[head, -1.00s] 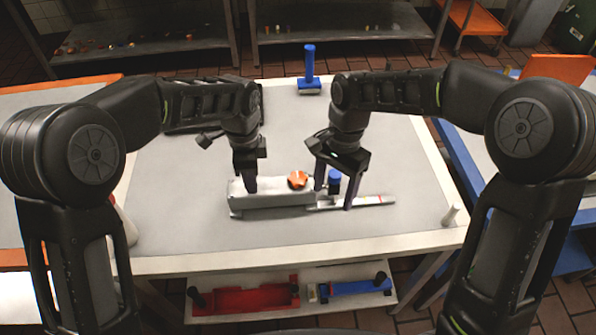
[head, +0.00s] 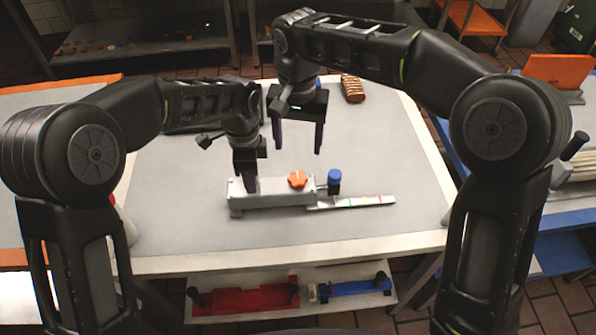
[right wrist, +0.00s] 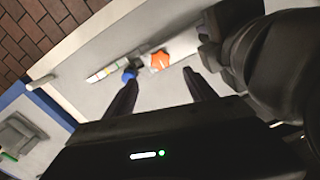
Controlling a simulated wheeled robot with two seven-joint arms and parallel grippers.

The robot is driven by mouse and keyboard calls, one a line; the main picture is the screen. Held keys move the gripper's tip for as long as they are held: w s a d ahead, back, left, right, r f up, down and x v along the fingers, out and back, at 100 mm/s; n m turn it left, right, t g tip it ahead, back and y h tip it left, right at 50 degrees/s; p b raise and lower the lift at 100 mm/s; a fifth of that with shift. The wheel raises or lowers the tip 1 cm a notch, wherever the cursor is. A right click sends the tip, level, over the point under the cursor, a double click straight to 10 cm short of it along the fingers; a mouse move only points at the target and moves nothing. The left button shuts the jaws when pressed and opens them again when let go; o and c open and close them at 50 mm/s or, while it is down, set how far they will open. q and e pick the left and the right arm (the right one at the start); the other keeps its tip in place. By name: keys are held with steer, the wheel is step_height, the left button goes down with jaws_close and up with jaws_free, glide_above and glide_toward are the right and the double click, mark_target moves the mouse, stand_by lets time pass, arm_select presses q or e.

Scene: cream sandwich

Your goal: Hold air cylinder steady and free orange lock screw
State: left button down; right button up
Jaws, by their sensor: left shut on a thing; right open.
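The air cylinder is a grey block-like body (head: 275,198) lying on the table in the head view. The orange lock screw (head: 297,180) sits on top near its right end and also shows in the right wrist view (right wrist: 159,61). A blue knob (head: 334,176) stands at that end, beside a thin marked rod (head: 355,201). My left gripper (head: 246,186) is shut on the cylinder's left part; its fingertips are partly hidden. My right gripper (head: 298,143) is open and empty, above and behind the orange screw, apart from it.
A brown striped roll (head: 352,89) lies at the back of the table. Red (head: 245,300) and blue (head: 350,288) holders sit on a shelf below the front edge. The table's front right is clear.

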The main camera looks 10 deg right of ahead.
mark_target(298, 178)
step_height(298, 178, down, 11)
stand_by(0.4)
steer(key=c, duration=1.4)
